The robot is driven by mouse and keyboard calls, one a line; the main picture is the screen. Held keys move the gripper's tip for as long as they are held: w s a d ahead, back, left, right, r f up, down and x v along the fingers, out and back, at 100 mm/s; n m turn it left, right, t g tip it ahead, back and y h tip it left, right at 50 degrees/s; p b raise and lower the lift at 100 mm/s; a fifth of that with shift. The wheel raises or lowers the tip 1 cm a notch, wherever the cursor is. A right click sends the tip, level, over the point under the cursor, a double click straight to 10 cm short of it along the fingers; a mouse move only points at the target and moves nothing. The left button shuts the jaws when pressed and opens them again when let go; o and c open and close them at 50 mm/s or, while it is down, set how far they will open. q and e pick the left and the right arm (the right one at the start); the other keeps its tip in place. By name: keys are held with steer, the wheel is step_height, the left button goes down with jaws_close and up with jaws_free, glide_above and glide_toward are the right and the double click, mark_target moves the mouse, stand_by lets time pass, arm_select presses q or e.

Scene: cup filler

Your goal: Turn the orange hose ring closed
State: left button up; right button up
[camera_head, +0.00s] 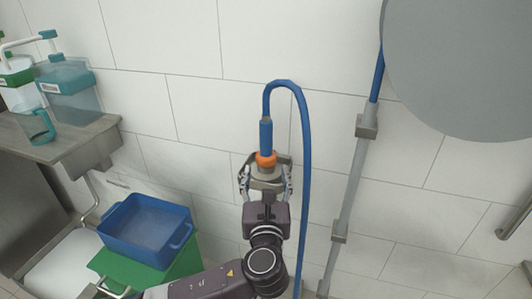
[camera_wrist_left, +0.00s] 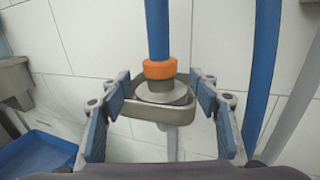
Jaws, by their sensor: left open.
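The orange hose ring (camera_head: 266,159) sits at the lower end of the blue hose (camera_head: 266,134), on top of a grey fitting. In the left wrist view the orange ring (camera_wrist_left: 159,69) is at the upper middle, above the round grey fitting (camera_wrist_left: 163,92) and its bracket (camera_wrist_left: 165,112). My left gripper (camera_head: 265,178) is open, with one finger on each side of the fitting. In the left wrist view its blue-padded fingers (camera_wrist_left: 160,100) stand apart from the ring, left and right of it. I cannot tell whether they touch the bracket. My right gripper does not show.
The hose loops up and hangs down just right of my gripper. A grey pipe (camera_head: 349,200) runs along the tiled wall farther right. A blue bin (camera_head: 148,258) stands on a green box at lower left. Containers (camera_head: 70,94) stand on a shelf (camera_head: 85,137) at upper left.

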mark_target(266, 163)
arm_select(q)
steer(key=w+b, duration=0.1)
steer(key=w, duration=0.5)
steer(key=shift+w, duration=0.7)
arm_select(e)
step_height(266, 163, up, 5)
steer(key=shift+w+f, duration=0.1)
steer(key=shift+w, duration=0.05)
arm_select(q)
steer(key=shift+c, duration=0.4)
steer(key=c, duration=1.1)
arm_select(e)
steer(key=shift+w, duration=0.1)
